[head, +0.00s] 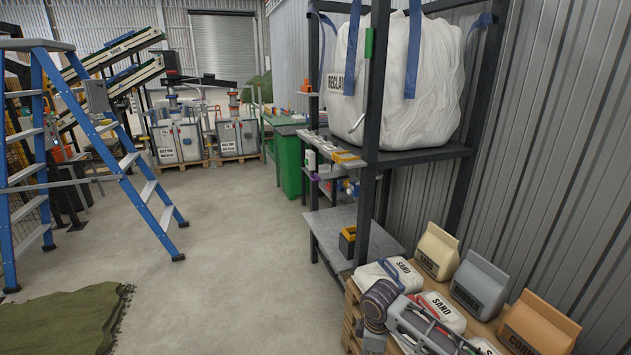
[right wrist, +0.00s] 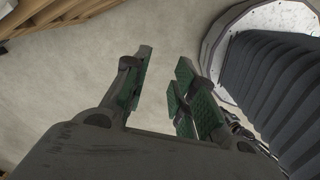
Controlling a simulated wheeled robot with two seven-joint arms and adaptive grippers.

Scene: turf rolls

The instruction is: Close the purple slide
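A small purple part (head: 315,177) shows in the head view on the shelving beyond the black rack post. It is too small to tell whether it is the slide or whether it is open or shut. My right gripper (right wrist: 161,80) is open in the right wrist view, its green-padded fingers apart with only bare floor between them. It is away from the purple part. My right arm shows at the lower right of the head view, over the pallet, but its fingertips are not clear there. My left gripper is in neither view.
A pallet (head: 352,318) with bags of sand (head: 393,275) and other sacks stands at the lower right. A black rack holds a large white bag (head: 432,85). A blue ladder (head: 108,155) and green turf (head: 62,322) are at left. The middle floor (head: 235,250) is clear.

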